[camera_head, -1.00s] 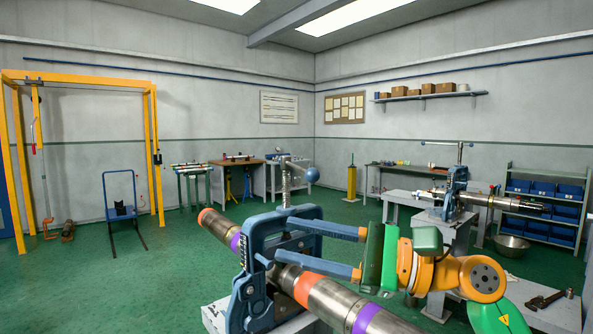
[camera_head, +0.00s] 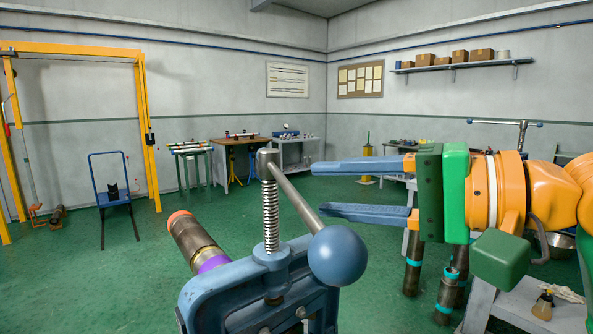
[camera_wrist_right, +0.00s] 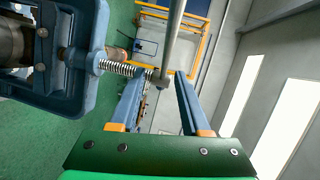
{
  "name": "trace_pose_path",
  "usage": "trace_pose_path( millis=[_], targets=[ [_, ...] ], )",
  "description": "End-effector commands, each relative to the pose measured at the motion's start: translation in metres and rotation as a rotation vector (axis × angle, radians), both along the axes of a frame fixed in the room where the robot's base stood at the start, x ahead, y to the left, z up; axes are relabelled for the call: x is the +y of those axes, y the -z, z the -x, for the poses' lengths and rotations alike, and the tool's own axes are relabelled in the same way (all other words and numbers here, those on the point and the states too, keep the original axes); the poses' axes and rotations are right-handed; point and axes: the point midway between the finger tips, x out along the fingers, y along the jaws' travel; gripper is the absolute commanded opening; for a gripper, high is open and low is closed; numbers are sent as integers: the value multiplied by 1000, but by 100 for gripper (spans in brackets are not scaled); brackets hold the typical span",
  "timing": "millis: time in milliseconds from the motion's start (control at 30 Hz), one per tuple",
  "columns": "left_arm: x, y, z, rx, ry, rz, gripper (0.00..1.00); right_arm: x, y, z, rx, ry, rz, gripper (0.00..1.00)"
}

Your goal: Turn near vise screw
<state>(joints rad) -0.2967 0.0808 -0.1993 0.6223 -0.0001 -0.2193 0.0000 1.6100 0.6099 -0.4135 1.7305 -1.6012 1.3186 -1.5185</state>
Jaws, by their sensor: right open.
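The near vise (camera_head: 262,288) is a blue frame clamped over a pipe (camera_head: 197,242). Its threaded screw (camera_head: 270,215) stands upright, with a grey head (camera_head: 267,160) and a slanted handle bar (camera_head: 291,198) ending in a blue ball (camera_head: 337,255). My right gripper (camera_head: 318,188) is open and level, its blue fingers pointing left at handle height, just right of the bar. In the right wrist view the screw (camera_wrist_right: 120,68) enters from the left. Its head lies near the gap between the fingertips (camera_wrist_right: 158,78); contact cannot be told. My left gripper is out of view.
A bench (camera_head: 515,312) stands at lower right, with dark upright pipes (camera_head: 447,290) nearby. My right arm covers most of the far vise; its handle bar (camera_head: 505,123) shows above. Open green floor (camera_head: 90,280) lies to the left.

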Motion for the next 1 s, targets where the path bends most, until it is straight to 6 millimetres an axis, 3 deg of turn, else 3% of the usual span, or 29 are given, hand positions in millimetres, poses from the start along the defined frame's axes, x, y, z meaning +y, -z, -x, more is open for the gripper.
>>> trace_pose_path(
  millis=[400,700,900,1000],
  targets=[
    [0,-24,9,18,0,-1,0,53,7,-35,4,-4,0,47],
    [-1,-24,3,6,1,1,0,59,11,-39,1,-3,-1,47],
    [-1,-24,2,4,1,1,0,58,11,-39,1,-3,-1,0],
    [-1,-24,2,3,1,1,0,58,11,-39,2,-4,0,0]
  ],
)
